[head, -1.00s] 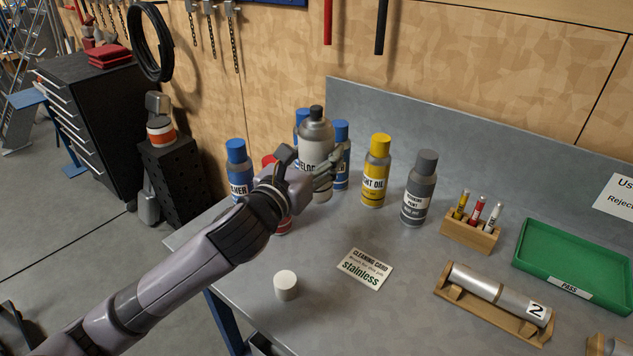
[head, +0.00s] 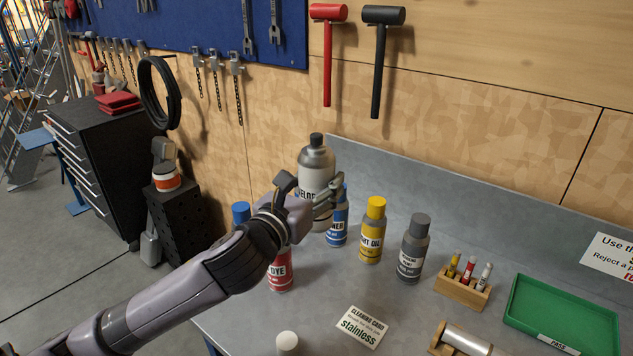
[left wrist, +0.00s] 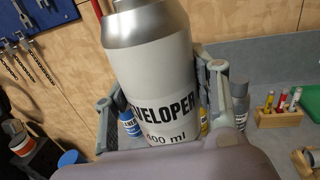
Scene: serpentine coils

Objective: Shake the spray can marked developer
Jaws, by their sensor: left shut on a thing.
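The spray can marked developer (head: 316,165) is grey and white with a dark nozzle on top. My left gripper (head: 307,202) is shut on it and holds it roughly upright in front of the other cans. In the left wrist view the developer can (left wrist: 152,75) fills the middle, with "VELOPER" and "400 ml" readable, between the fingers of my left gripper (left wrist: 160,105). The gripper hides part of the label in the head view. My right gripper is not in view.
On the grey bench (head: 310,315) stand a red dye can (head: 280,272), blue cans (head: 337,222), a yellow-capped can (head: 371,235) and a grey can (head: 412,252). A small white cylinder (head: 287,343), a stainless card (head: 362,327), a marker block (head: 462,288) and a green tray (head: 560,310) are also there.

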